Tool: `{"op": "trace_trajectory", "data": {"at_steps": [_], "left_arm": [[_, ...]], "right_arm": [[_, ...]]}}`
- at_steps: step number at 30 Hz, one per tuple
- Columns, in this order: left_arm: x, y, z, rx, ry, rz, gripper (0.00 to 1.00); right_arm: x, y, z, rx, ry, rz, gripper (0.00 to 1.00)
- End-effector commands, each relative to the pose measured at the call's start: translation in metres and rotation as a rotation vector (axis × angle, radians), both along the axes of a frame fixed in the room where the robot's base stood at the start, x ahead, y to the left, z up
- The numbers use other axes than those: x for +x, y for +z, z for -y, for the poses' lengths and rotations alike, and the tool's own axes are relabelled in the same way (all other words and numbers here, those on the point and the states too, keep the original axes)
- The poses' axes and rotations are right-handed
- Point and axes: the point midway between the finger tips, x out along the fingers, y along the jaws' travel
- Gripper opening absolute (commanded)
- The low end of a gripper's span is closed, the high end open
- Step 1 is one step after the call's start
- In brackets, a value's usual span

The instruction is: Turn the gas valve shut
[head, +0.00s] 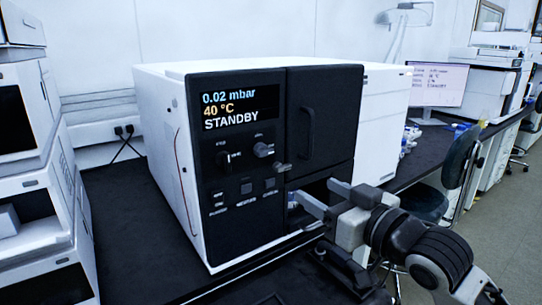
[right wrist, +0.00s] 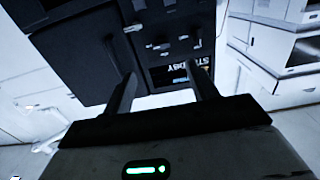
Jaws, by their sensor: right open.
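The white instrument (head: 230,69) has a dark front panel with a display reading 0.02 mbar, 40 °C, STANDBY. Two round knobs, a left one (head: 228,158) and a right one (head: 262,149), sit below the display. Their labels are too small to read, so I cannot tell which is the gas valve. A small grey piece (head: 282,167) shows just below the right knob. My right gripper (head: 314,190) is open and empty, low in front of the panel's right part. In the right wrist view the panel appears upside down beyond its two fingers (right wrist: 160,72). My left gripper is out of view.
A dark bench (head: 130,215) carries the instrument, with bare room left of it. White stacked units (head: 35,165) stand at far left. A monitor (head: 438,86) and a dark chair (head: 455,160) are on the right. A vertical handle (head: 307,133) sits on the dark door.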

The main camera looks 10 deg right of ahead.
Motion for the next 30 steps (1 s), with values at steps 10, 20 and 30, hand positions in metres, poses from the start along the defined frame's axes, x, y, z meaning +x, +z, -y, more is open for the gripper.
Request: {"op": "trace_trajectory", "data": {"at_steps": [10,20,30], "left_arm": [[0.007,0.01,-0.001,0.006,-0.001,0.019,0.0],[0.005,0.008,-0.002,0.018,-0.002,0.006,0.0],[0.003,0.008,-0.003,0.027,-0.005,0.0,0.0]], "right_arm": [[0.038,0.017,-0.014,0.003,0.003,0.021,0.58],[0.105,0.016,-0.042,0.001,0.005,0.021,0.58],[0.144,0.014,-0.058,0.0,0.004,0.021,0.58]]}}
